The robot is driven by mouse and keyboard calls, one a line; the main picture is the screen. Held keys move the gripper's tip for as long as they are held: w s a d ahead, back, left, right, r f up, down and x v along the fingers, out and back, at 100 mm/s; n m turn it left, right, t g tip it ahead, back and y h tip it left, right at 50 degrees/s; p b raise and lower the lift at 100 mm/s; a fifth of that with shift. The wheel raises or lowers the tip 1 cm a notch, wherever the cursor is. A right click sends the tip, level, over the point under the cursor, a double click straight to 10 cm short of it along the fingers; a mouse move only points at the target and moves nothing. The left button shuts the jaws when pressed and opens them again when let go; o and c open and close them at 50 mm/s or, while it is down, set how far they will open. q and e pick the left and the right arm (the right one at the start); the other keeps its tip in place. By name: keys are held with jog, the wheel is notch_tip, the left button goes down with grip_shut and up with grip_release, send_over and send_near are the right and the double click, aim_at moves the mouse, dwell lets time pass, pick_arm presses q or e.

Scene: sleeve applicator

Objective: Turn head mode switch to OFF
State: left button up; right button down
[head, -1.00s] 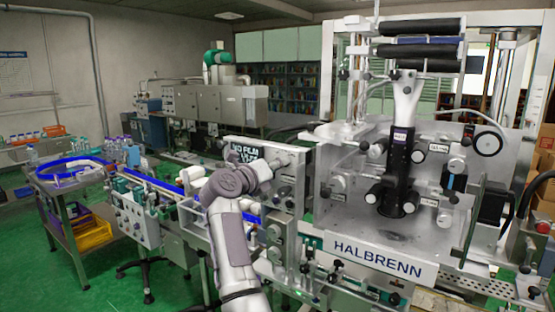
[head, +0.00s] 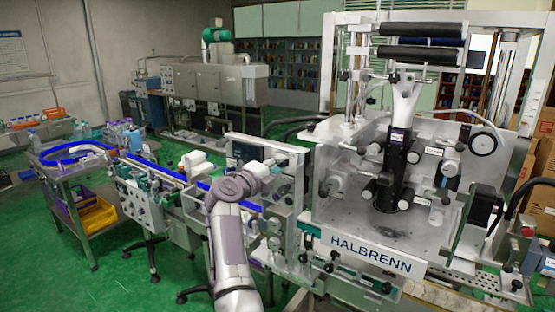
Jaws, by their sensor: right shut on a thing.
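The upright grey control panel (head: 295,190) stands on the left side of the HALBRENN machine (head: 330,185). My right arm comes in from the bottom, and its right gripper (head: 273,162) is at the upper part of this panel. The gripper is shut on a small part at the panel face, which looks like the head mode switch. The fingertips are small here and the wrist covers part of the panel, so the switch's label and pointer position cannot be read. My left gripper is not in view.
A conveyor with blue rails (head: 155,172) runs left from the panel. A steel cart (head: 85,200) with yellow and purple bins stands at far left. The machine's rollers and knobs fill the right side. Green floor (head: 60,275) is open at lower left.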

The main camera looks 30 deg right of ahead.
jog(key=shift+n, duration=0.3)
jog(key=c, duration=0.9)
grip_release()
jog(key=shift+w+a, duration=0.1)
jog(key=shift+c, duration=0.2)
